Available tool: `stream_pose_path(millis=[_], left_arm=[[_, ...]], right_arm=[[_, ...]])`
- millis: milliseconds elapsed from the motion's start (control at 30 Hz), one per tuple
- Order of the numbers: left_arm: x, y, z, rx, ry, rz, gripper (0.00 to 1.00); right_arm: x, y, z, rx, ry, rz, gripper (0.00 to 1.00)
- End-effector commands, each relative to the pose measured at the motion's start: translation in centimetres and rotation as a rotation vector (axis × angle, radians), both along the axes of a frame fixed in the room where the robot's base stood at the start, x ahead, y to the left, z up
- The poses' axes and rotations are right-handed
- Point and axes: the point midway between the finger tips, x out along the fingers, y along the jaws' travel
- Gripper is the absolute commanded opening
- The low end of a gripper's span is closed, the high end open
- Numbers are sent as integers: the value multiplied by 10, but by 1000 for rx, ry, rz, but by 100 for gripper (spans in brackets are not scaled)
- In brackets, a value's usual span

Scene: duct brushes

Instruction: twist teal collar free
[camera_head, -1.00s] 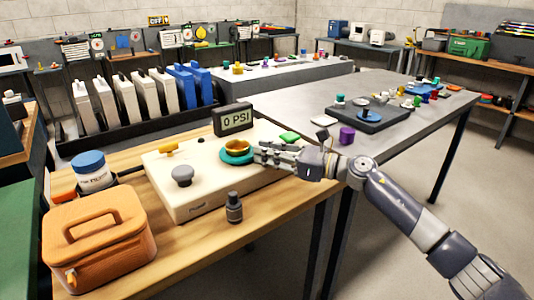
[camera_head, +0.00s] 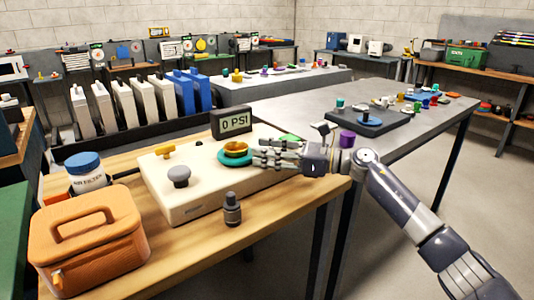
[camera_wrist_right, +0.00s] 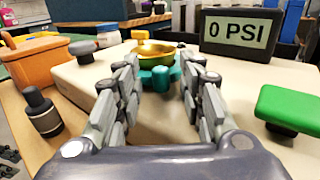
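The teal collar (camera_head: 237,160) sits around the base of a gold cup-shaped piece (camera_head: 235,148) on top of a cream box (camera_head: 190,199). In the right wrist view the collar (camera_wrist_right: 160,77) shows between and just beyond my fingertips, with the gold piece (camera_wrist_right: 158,52) above it. My right gripper (camera_head: 260,154) reaches in from the right at the collar's right side. Its two fingers are spread apart, with a gap to the collar on each side in the wrist view (camera_wrist_right: 160,66). I cannot tell whether a fingertip touches it. My left gripper is not in view.
A 0 PSI display (camera_head: 232,121) stands behind the collar. A grey knob (camera_head: 179,176), a yellow valve handle (camera_head: 165,149) and a green block (camera_wrist_right: 289,109) are on the box. A dark bottle (camera_head: 232,210) and an orange case (camera_head: 88,235) stand on the wooden table.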

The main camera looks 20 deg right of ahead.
Motion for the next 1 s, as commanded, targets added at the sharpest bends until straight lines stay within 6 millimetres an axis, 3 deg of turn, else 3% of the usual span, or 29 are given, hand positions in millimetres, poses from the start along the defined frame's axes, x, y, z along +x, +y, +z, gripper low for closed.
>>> stream_pose_path(millis=[267,733,1000], left_arm=[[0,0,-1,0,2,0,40],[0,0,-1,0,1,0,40],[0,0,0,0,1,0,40]], right_arm=[[-3,-6,-1,-1,2,-2,36],[-51,-81,-1,-2,2,-2,36],[-64,-100,-1,-1,1,0,36]])
